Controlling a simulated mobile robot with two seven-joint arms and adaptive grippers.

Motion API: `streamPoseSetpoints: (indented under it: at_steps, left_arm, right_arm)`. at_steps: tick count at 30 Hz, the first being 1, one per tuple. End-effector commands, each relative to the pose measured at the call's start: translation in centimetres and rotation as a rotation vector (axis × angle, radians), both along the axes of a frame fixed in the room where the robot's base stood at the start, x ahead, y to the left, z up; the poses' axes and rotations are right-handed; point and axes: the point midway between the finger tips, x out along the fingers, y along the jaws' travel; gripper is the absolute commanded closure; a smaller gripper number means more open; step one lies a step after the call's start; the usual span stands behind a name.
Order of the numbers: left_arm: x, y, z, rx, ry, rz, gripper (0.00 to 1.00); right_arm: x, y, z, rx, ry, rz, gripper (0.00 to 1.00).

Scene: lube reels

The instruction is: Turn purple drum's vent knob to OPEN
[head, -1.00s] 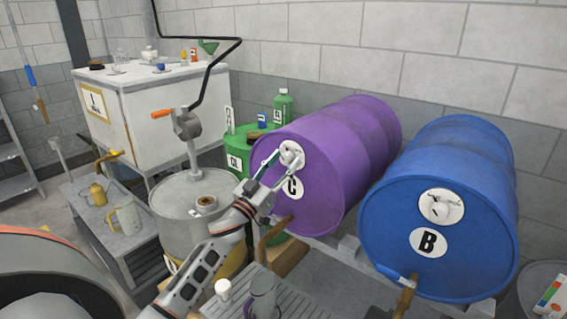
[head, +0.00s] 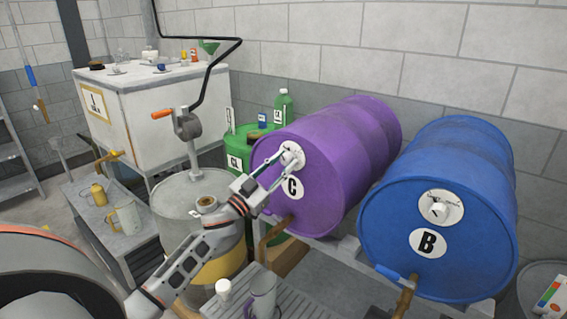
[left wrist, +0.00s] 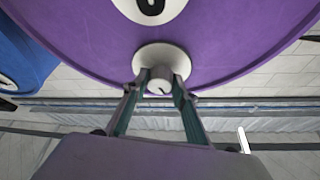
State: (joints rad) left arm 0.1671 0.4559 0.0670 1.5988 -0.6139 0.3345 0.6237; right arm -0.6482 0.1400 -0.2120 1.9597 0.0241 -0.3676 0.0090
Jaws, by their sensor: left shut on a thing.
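The purple drum (head: 330,170) lies on its side on a rack, its front face marked C. Its round white vent plate with the knob (head: 290,154) is near the top of that face. My left gripper (head: 284,157) reaches up to the plate from the lower left. In the left wrist view the two fingers (left wrist: 160,85) are on either side of the pale vent knob (left wrist: 157,86), shut on it. The plate (left wrist: 168,54) shows behind the knob. The knob's setting and the plate's lettering are too small to read. My right gripper is out of view.
A blue drum (head: 440,210) marked B lies to the right, with its own vent plate (head: 440,206). A grey drum (head: 176,195) with a crank pump stands to the left. A mug (head: 263,290) and a white cup (head: 223,289) stand below. Green containers (head: 240,150) are behind.

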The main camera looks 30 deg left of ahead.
Motion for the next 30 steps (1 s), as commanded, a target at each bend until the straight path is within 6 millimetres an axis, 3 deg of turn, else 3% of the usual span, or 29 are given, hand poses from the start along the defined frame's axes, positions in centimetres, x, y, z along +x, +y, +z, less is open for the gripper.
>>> streamPoseSetpoints:
  at_steps: [30]
  left_arm:
    - [0.0, 0.5, 0.6, 0.957, -0.073, -0.001, 0.95]
  right_arm:
    - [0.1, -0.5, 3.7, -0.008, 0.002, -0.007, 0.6]
